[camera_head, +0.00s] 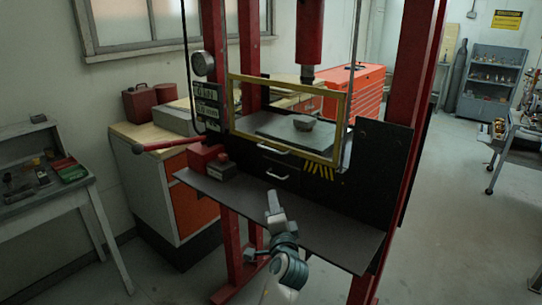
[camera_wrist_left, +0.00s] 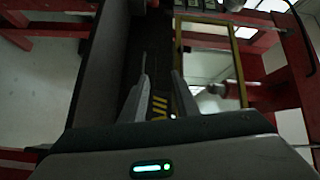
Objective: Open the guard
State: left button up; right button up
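The guard (camera_head: 340,128) is a yellow rectangular frame with a see-through middle, on the front of a red press. It stands upright before the press bed, and a small grey block (camera_head: 304,123) shows through it. Two pale bar handles, an upper one (camera_head: 272,150) and a lower one (camera_head: 277,176), sit on the dark front just below the frame. My left gripper (camera_head: 272,196) is in front of and below the handles, apart from them. In the left wrist view its two fingers (camera_wrist_left: 161,78) are apart with nothing between them, and the guard's yellow edge (camera_wrist_left: 239,70) shows to their right. My right gripper is out of view.
A dark shelf (camera_head: 330,232) juts out below the handles, with a red box (camera_head: 205,158) at its left. A red lever (camera_head: 170,145) sticks out left. Red press posts (camera_head: 410,70) flank the guard. Open floor (camera_head: 450,230) lies to the right.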

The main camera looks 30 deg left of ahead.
pick_arm(q)
jog(key=shift+m+t+y, duration=0.4)
jog(key=shift+m+y, duration=0.1)
jog(key=shift+y, duration=0.1)
jog(key=r, duration=0.1)
jog(key=w+r, duration=0.1)
jog(key=r, duration=0.1)
jog(key=w+r, duration=0.1)
jog(key=shift+w+r, duration=0.2)
jog(key=shift+r, duration=0.15)
jog(key=shift+a, duration=0.1)
jog(key=p+x, duration=0.4)
jog(key=x, duration=1.3)
jog(key=shift+w+a, duration=0.1)
jog(key=shift+w, duration=0.05)
grip_shut()
